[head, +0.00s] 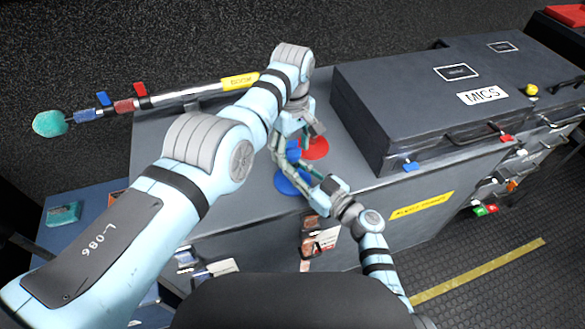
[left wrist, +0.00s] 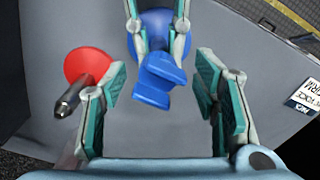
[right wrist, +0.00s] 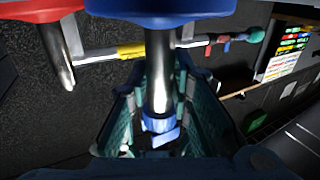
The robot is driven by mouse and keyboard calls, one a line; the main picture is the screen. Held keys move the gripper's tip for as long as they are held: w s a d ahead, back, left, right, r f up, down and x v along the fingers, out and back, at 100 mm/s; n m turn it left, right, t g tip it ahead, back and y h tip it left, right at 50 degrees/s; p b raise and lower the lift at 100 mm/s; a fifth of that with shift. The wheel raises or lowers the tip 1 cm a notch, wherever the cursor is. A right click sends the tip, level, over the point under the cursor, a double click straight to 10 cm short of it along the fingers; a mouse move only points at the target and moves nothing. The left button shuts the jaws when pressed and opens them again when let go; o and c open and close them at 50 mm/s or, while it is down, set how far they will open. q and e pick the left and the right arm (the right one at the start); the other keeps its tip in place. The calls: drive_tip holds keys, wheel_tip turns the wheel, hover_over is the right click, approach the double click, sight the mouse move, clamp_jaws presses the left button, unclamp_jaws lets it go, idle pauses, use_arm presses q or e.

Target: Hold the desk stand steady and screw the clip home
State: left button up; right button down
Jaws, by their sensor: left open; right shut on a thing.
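A desk stand with a round blue base (head: 284,186) stands on the grey case top, and its metal post (right wrist: 160,80) shows in the right wrist view. A blue clip (left wrist: 150,88) is at the post's upper end; I cannot tell how far it is screwed on. My right gripper (left wrist: 160,45) is shut on the blue stand, its fingers on either side of the post below the clip. My left gripper (left wrist: 160,75) is open above, with the clip between its spread fingers and gaps on both sides. In the head view, the fingers hide most of the clip.
A second stand with a red base (left wrist: 88,66) and bare metal post is close beside the blue one. A dark case labelled MICS (head: 430,85) is to the right. A pole (head: 190,95) with a turquoise-tipped microphone (head: 50,124) lies along the back edge.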

use_arm(q)
drive_tip(key=c, duration=1.3)
drive_tip(key=m, duration=0.3)
drive_tip(key=shift+m, duration=0.4)
drive_tip(key=m, duration=0.8)
drive_tip(key=shift+a, duration=0.1)
drive_tip(key=m, duration=0.7)
drive_tip(key=o, duration=1.4)
